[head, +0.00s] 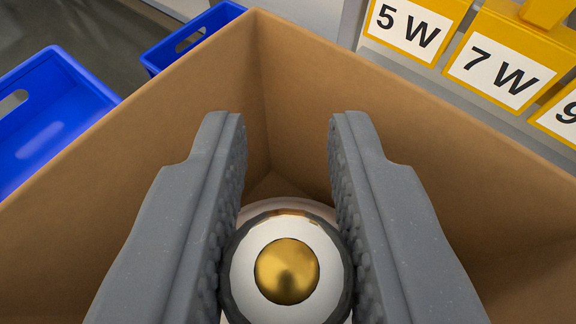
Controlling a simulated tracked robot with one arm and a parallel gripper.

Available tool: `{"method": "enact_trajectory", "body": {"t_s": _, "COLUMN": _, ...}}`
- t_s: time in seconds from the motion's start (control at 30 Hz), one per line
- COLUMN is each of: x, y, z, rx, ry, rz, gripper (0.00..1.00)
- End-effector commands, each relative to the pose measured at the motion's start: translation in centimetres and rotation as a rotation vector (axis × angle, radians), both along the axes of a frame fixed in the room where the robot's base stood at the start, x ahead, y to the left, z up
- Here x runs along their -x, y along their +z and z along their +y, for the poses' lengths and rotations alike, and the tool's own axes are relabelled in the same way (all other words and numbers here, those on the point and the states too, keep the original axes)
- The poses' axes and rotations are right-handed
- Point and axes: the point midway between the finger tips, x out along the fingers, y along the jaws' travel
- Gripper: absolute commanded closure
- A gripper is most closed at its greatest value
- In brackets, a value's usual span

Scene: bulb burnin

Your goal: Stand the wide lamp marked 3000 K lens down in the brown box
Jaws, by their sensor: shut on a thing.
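A lamp (328,245) is between the two grey fingers of my gripper (287,225), with its round white end and brass-coloured centre cap facing the camera. My gripper is shut on the lamp, one finger on each side. The lamp is inside the brown box (350,90), whose walls rise around it. The lamp's lens end points away from me into the box and is hidden. No 3000 K mark shows. I cannot tell whether the lamp touches the box floor.
Two blue crates (75,95) (178,52) stand outside the box at the left. Yellow holders with white labels reading 5 W (409,25) and 7 W (499,72) stand behind the box at the upper right. A third label is cut off at the right edge.

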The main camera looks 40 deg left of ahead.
Motion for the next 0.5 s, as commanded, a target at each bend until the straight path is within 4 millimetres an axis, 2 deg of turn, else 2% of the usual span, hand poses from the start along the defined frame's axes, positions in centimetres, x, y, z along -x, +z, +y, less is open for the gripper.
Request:
{"method": "enact_trajectory", "body": {"t_s": 0.2, "x": -0.01, "y": -0.39, "z": -0.03, "rx": -0.001, "ry": -0.001, "rz": 0.001, "gripper": 1.00}}
{"method": "enact_trajectory", "body": {"t_s": 0.23, "x": 0.00, "y": -0.42, "z": -0.04, "rx": -0.001, "ry": -0.002, "rz": 0.002, "gripper": 0.74}}
{"method": "enact_trajectory", "body": {"t_s": 0.3, "x": 0.01, "y": -0.46, "z": -0.05, "rx": 0.000, "ry": -0.002, "rz": 0.002, "gripper": 0.55}}
{"method": "enact_trajectory", "body": {"t_s": 0.5, "x": 0.03, "y": -0.59, "z": -0.09, "rx": 0.001, "ry": -0.002, "rz": 0.004, "gripper": 0.55}}
